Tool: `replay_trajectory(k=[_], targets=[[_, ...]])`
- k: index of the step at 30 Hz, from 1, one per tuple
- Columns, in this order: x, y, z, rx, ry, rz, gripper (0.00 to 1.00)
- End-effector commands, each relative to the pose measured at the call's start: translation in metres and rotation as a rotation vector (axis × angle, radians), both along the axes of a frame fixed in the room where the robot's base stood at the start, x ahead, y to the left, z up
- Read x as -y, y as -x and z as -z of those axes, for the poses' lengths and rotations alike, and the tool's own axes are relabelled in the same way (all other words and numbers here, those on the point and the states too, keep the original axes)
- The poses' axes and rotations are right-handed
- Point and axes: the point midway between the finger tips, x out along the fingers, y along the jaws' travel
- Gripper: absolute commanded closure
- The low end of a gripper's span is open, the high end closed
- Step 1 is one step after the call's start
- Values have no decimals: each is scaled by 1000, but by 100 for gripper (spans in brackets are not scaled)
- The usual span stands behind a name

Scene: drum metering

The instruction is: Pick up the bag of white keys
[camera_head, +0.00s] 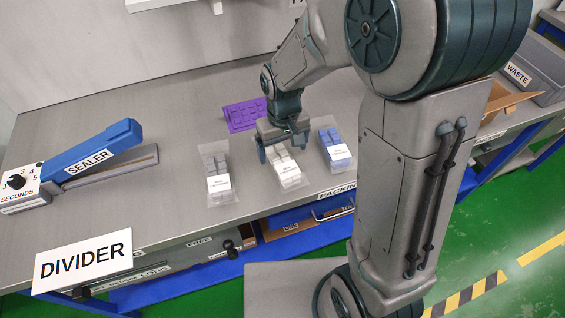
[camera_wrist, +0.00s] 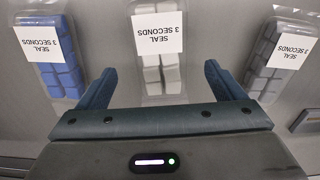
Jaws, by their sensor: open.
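The bag of white keys (camera_head: 290,175) lies flat on the metal bench, in the middle of a row of three clear bags. In the wrist view the bag (camera_wrist: 159,66) carries a white label reading "SEAL 3 SECONDS", upside down. My gripper (camera_head: 282,150) is open above the far part of this bag. In the wrist view its fingers (camera_wrist: 158,82) point at the bag, one on each side, with nothing held between them. I cannot tell the exact height above the bench. My gripper hides part of the bag in the head view.
A bag of grey keys (camera_head: 217,168) lies to the left and a bag of blue keys (camera_head: 333,136) to the right. A purple rack (camera_head: 243,115) stands behind. The blue sealer (camera_head: 95,155) is at the far left, and the divider sign (camera_head: 82,260) at the front left.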

Motion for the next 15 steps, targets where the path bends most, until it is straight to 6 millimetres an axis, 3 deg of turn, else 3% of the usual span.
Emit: replay_trajectory(k=[5, 15], targets=[[0, 0, 10, -1, 0, 0, 11], [-1, 1, 50, -4, 1, 1, 11]])
